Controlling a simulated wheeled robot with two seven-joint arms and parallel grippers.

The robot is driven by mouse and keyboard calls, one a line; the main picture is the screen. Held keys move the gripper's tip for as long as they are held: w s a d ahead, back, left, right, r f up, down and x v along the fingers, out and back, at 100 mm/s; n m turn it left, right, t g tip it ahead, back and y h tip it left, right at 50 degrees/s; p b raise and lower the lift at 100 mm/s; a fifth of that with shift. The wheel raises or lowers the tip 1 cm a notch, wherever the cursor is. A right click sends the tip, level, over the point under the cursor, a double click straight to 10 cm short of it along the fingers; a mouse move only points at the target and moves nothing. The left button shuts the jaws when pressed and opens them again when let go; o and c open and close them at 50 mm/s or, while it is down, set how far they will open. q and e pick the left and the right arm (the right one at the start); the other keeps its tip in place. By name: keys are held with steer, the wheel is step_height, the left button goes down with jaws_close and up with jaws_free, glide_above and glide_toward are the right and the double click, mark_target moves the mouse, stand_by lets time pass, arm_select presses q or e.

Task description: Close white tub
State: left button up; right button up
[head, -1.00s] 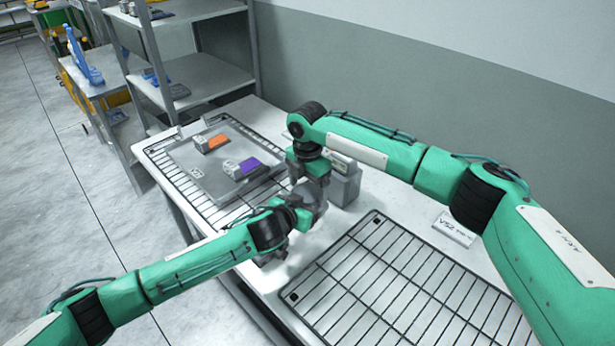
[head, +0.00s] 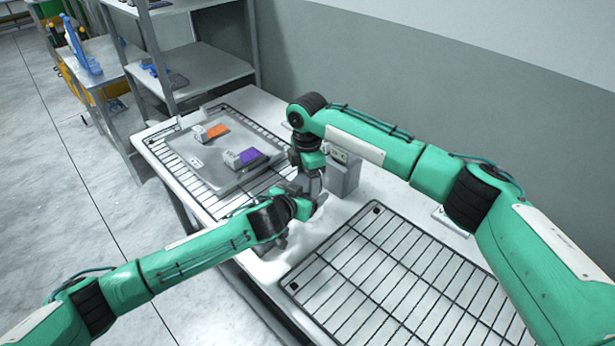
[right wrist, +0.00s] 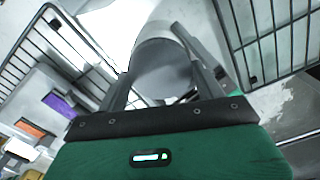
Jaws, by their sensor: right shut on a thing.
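My right gripper (head: 317,192) points down over the white table, between the two wire racks. In the right wrist view its fingers (right wrist: 165,85) are shut on a pale, round-walled thing (right wrist: 164,55), which looks like the white tub. Its lower part is in grey shade, and I cannot tell whether a lid is on it. In the head view the tub is mostly hidden by the grippers. My left gripper (head: 306,208) reaches in from the left, close beside the right one. Its fingertips are hidden or too small to tell open from shut.
A grey tray (head: 215,183) on the far rack holds an orange-marked block (head: 216,131) and a purple-marked block (head: 247,158). A grey box (head: 344,178) stands just behind the right gripper. The near wire rack (head: 400,285) is empty. A wall closes off the right.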

arm_select(q)
steer(key=shift+s+d, duration=0.1)
steer(key=shift+d, duration=0.05)
arm_select(e)
steer(key=shift+w+r+m, duration=0.1)
steer(key=shift+m, duration=1.1)
steer(key=o, duration=0.9)
steer(key=shift+c, duration=0.2)
steer(key=shift+o, duration=1.1)
steer(key=shift+r, duration=2.2)
steer(key=shift+o, duration=1.1)
